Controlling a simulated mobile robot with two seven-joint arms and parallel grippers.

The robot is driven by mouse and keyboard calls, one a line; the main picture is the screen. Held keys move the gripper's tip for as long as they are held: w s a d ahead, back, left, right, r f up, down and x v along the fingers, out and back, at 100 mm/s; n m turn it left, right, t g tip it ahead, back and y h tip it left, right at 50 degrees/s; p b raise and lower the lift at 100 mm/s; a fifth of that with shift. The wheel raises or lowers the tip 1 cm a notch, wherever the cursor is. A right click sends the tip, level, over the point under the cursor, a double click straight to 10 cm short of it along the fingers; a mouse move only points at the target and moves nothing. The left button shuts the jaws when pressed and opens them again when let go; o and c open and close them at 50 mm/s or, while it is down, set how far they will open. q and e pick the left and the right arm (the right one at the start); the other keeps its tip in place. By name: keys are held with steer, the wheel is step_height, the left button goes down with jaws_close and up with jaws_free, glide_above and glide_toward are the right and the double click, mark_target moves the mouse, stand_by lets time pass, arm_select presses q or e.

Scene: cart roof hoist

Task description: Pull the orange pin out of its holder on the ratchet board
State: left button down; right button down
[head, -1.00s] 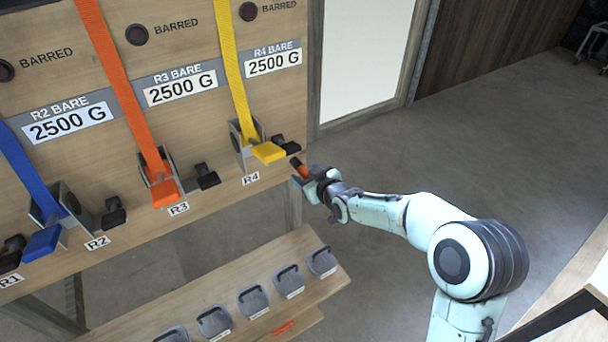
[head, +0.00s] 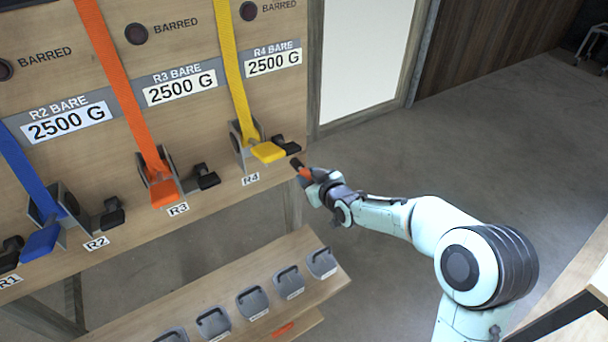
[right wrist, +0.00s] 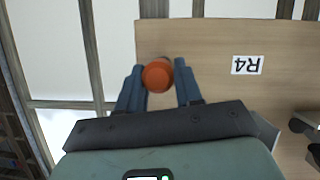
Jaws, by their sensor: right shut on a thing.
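The orange pin (head: 305,173) is at the right edge of the ratchet board (head: 215,170), past the R4 label. My right gripper (head: 312,178) is shut on it. In the right wrist view the pin's round orange end (right wrist: 157,75) sits between the two fingers of my right gripper (right wrist: 160,85). A short dark piece (head: 296,163) shows at the pin's board-side end; I cannot tell whether it is the pin's shaft or the holder. The pin's far end is mostly hidden behind the orange end in the wrist view. My left gripper is not in view.
The R4 ratchet with its yellow lever (head: 268,152) and black lever (head: 286,145) is just left of the pin. A lower shelf (head: 255,270) with several grey weights is below. Open floor (head: 420,150) lies to the right.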

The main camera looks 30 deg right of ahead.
steer(key=shift+s+d+b, duration=0.15)
steer(key=shift+s+b, duration=0.7)
steer(key=shift+s, duration=1.65)
